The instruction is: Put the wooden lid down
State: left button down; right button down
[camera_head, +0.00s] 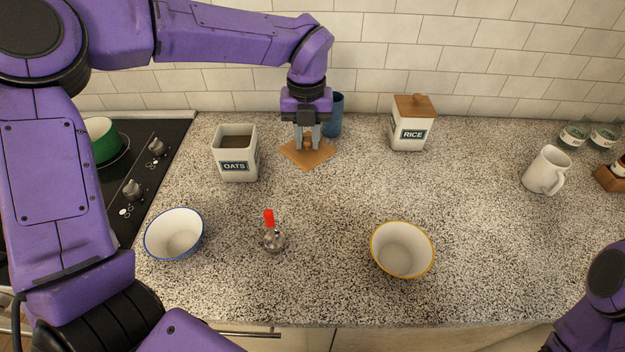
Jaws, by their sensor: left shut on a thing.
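The wooden lid (296,153) is a flat square at the back of the counter, right of the open white OATS canister (235,166). My left gripper (308,143) points straight down over the lid and is shut on its knob, which the fingers partly hide. The lid lies level at or very near the counter surface; I cannot tell if it touches. The OATS canister has no lid on it and its contents show. Only part of my right arm shows at the lower right corner; its gripper is out of view.
A blue cup (334,115) stands just behind the lid. The lidded RICE canister (410,130) is to the right. A white mug (546,171) is at right. The counter's middle is clear.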

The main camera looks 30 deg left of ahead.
pick_arm(q)
jog(key=shift+s+f, duration=0.25)
jog(key=shift+f, duration=0.2)
notch_tip(320, 180, down, 9)
jog(key=shift+w+d+r+p, duration=0.1)
jog(key=shift+w+d+p, duration=0.05)
jog(key=shift+p, duration=0.95)
jog(key=shift+f, duration=0.4)
jog(key=c, duration=0.9)
grip_release()
jog(key=shift+c, duration=0.2)
jog(key=shift+r, duration=0.5)
notch_tip(320, 180, up, 11)
jog(key=shift+f+b, duration=0.15)
jog(key=shift+b, duration=0.75)
jog(key=shift+r, duration=0.35)
